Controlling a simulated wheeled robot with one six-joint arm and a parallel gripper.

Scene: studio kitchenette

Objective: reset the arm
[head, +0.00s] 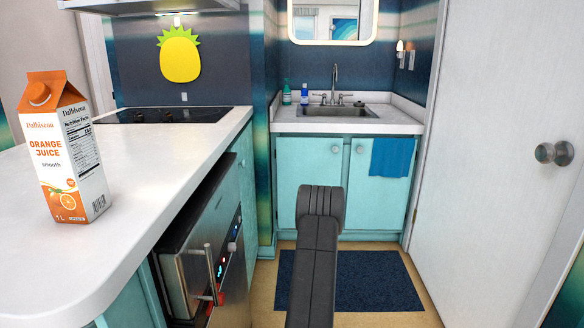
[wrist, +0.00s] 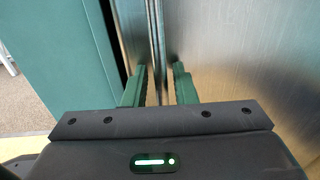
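My arm (head: 318,250) shows as a dark link rising from the bottom middle of the head view, in front of the sink cabinet. My gripper is outside the head view. Beyond the fingers are a brushed steel panel (wrist: 235,50) at the right and a teal panel (wrist: 65,55) at the left. I cannot tell whether a finger touches the steel.
An orange juice carton (head: 66,150) stands on the white counter (head: 165,170) at the left. A steel-fronted appliance (head: 190,270) with a bar handle sits below it. A sink (head: 338,112), a dark blue mat (head: 385,282) and a white door (head: 500,200) with a knob surround the narrow floor.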

